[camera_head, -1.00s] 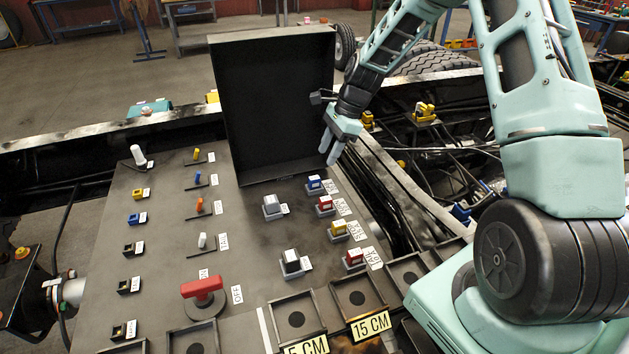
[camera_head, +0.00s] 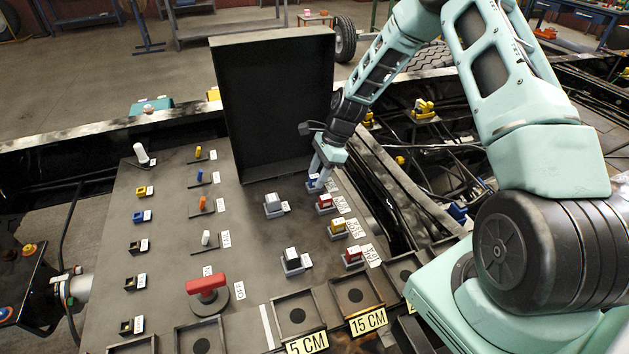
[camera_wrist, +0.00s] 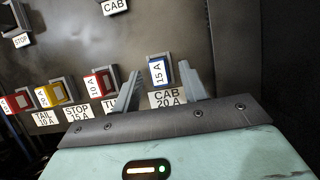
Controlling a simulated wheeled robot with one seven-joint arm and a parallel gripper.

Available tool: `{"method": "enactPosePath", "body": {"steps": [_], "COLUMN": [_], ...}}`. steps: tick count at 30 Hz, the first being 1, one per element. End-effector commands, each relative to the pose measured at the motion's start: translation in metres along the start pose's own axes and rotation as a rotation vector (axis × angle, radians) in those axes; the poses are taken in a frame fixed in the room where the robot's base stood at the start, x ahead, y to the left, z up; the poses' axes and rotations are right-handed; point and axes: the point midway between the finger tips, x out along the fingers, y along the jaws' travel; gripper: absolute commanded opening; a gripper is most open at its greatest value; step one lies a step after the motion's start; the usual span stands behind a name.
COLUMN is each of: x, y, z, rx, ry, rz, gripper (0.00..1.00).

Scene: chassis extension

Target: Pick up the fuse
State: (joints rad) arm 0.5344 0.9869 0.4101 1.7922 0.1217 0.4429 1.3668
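The blue fuse (camera_head: 313,181) sits in its holder at the top of the right column on the grey panel (camera_head: 255,230). In the wrist view the blue fuse (camera_wrist: 158,72) is marked 15 A, and the label below it reads CAB 20 A. My gripper (camera_head: 318,172) is down at this fuse, and its fingers partly hide it in the head view. In the wrist view my gripper (camera_wrist: 160,78) is open, with one finger on each side of the blue fuse and gaps between them.
Below it in the column stand a red fuse (camera_head: 324,202), a yellow fuse (camera_head: 338,226) and another red fuse (camera_head: 352,252). An open black lid (camera_head: 272,105) stands upright behind. A red switch handle (camera_head: 207,284) and several small switches are to the left.

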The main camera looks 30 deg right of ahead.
Motion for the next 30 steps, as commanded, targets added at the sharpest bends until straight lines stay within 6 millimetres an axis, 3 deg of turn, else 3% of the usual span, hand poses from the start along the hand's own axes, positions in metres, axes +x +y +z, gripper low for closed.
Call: {"method": "enactPosePath", "body": {"steps": [1, 4, 5, 17, 28, 30], "x": [0.0, 0.0, 0.0, -0.004, -0.041, -0.026], "y": [0.0, 0.0, 0.0, 0.0, 0.0, 0.001], "z": [0.0, 0.0, 0.0, 0.002, 0.017, 0.031], "rx": [0.0, 0.0, 0.0, 0.0, 0.001, -0.006], "ry": [0.0, 0.0, 0.0, 0.0, 0.001, 0.0], "rz": [0.0, 0.0, 0.0, 0.001, 0.0, 0.004], "gripper": [0.3, 0.02, 0.0, 0.0, 0.0, 0.0]}}
